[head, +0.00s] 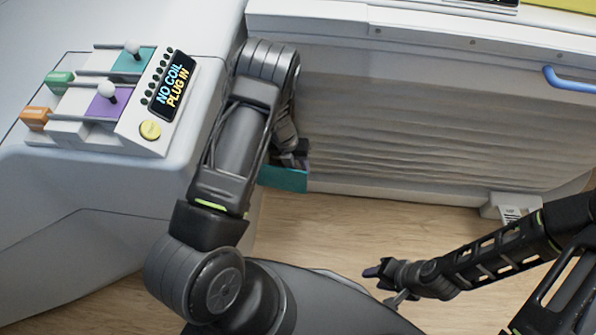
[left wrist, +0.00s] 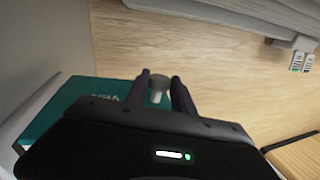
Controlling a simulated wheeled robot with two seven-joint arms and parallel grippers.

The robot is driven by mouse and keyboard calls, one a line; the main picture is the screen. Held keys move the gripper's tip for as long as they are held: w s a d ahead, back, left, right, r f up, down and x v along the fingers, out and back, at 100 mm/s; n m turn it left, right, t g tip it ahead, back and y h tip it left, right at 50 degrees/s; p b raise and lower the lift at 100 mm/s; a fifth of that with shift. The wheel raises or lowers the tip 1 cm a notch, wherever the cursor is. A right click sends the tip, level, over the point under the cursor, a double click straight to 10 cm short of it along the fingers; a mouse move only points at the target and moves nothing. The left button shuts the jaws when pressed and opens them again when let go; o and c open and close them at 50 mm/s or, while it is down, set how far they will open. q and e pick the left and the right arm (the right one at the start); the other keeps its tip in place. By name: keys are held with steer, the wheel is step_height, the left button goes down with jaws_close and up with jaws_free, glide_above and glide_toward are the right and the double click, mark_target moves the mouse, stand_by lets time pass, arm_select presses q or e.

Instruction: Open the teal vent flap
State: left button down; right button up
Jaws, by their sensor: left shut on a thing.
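The teal vent flap (head: 284,179) shows low in the corner between the left housing and the ribbed panel, partly hidden by my left arm. In the left wrist view the teal flap (left wrist: 70,108) carries partly hidden white lettering. A small grey knob (left wrist: 157,86) stands between my left fingers. My left gripper (left wrist: 160,90) is shut on this knob; in the head view the gripper (head: 296,156) is small and dark just above the flap. My right gripper (head: 381,285) is empty, away from the flap over the floor, with its fingers apart.
A control panel (head: 132,130) with sliders, a yellow button and a display reading "NO COIL PLUG IN" is at left. The ribbed panel (head: 430,135) fills the back, with a blue handle (head: 570,80) at right. The wooden floor (head: 335,225) is clear between my arms.

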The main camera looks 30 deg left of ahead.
arm_select(q)
steer(key=shift+w+a+n, duration=0.45)
steer(key=shift+w+n, duration=0.15)
steer(key=shift+w, duration=0.1)
arm_select(e)
steer(key=shift+w+a+r, duration=0.2)
steer(key=shift+w+a, duration=0.05)
steer(key=shift+w, duration=0.15)
arm_select(q)
steer(key=c, duration=1.1)
jaws_free()
steer(key=shift+o, duration=0.2)
steer(key=p+v, duration=0.2)
steer(key=v, duration=0.5)
steer(key=shift+r, duration=0.45)
arm_select(e)
steer(key=shift+r, duration=0.95)
steer(key=shift+d, duration=0.1)
